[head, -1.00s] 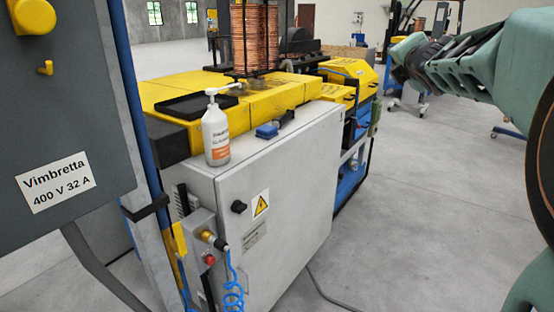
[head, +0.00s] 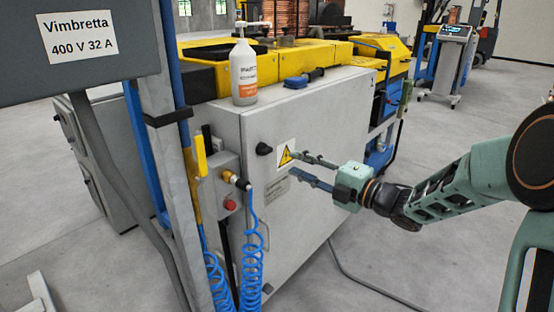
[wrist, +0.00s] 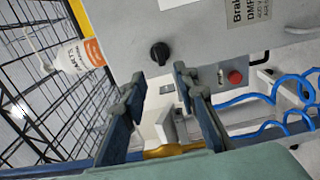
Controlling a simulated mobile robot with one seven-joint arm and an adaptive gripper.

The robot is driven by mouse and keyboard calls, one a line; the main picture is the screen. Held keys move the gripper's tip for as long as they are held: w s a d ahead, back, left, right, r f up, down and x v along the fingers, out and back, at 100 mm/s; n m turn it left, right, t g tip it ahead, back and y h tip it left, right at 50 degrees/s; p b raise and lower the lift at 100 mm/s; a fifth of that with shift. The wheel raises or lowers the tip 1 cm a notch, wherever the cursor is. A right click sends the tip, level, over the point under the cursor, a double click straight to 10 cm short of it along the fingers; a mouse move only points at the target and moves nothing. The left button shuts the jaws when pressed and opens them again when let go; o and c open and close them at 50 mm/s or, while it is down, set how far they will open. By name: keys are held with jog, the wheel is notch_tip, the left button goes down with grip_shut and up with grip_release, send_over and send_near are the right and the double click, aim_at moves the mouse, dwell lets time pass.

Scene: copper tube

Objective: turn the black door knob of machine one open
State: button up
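The black door knob (head: 263,149) is on the grey cabinet door (head: 310,200), left of a yellow warning triangle. In the wrist view the knob (wrist: 159,53) shows just beyond the fingertips, roughly in line with the space between them. My gripper (head: 296,164) reaches in from the right in front of the door, its fingertips right of the knob in the head view. The wrist view shows my gripper (wrist: 153,80) with its two fingers apart and nothing between them. They look clear of the knob; the exact distance is hard to tell.
A white pump bottle (head: 244,70) and a blue-black tool (head: 304,78) stand on the cabinet top. A red button (head: 230,204), coiled blue hoses (head: 251,250) and a grey post (head: 165,140) are left of the door. Open floor lies to the right.

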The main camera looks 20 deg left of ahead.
aim_at(269, 152)
jog(key=x, duration=0.9)
jog(key=shift+w+a+b, duration=0.1)
jog(key=shift+b, duration=0.3)
jog(key=shift+c, duration=0.5)
grip_shut()
